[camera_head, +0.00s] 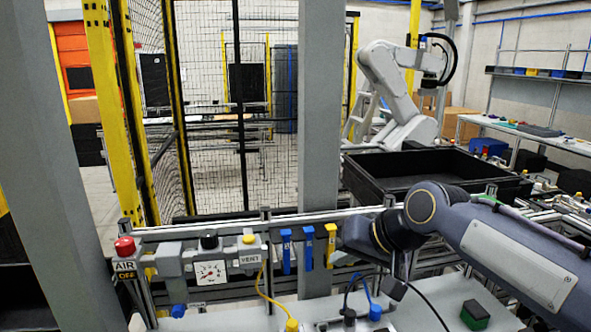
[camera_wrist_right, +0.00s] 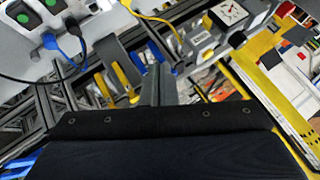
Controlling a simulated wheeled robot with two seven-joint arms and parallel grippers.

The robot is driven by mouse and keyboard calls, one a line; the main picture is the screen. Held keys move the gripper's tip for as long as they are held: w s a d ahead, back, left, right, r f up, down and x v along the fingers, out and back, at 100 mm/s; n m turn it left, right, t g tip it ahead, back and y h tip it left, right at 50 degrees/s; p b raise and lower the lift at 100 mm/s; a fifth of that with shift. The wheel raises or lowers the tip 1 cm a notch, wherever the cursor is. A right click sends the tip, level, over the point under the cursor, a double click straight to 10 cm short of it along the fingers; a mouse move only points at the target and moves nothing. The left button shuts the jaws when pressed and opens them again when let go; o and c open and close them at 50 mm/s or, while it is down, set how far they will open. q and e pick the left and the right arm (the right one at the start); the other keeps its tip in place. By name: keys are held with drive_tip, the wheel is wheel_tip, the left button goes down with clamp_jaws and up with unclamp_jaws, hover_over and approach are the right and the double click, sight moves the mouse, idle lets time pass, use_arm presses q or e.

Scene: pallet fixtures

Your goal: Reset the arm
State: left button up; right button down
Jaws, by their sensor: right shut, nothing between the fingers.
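My right arm (camera_head: 510,245) comes in from the right in the head view, bent at its dark wrist joint. My right gripper (camera_head: 402,268) hangs below that joint over the front of the fixture bench, partly hidden by the arm. In the right wrist view its grey fingers (camera_wrist_right: 160,86) are together with nothing between them, beyond the dark gripper body. My left gripper is in neither view.
A red AIR OFF knob (camera_head: 125,247), a gauge (camera_head: 210,272) and a VENT valve (camera_head: 249,254) line the rail at left. Blue handles (camera_head: 286,251) and a yellow handle (camera_head: 331,245) hang near my gripper. A black tray (camera_head: 435,172) stands behind; a grey post (camera_head: 322,110) rises mid-view.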

drive_tip(key=s+d+f+h+b, duration=0.1)
drive_tip(key=s+d+f+b, duration=0.1)
drive_tip(key=s+d+f, duration=0.9)
drive_tip(key=s+f, duration=0.4)
drive_tip(key=s, duration=0.2)
drive_tip(key=s+d+f+m+h+b, duration=0.1)
drive_tip(key=s+f, duration=0.4)
drive_tip(key=s, duration=0.3)
drive_tip(key=shift+f+g, duration=0.25)
drive_tip(key=shift+g, duration=0.15)
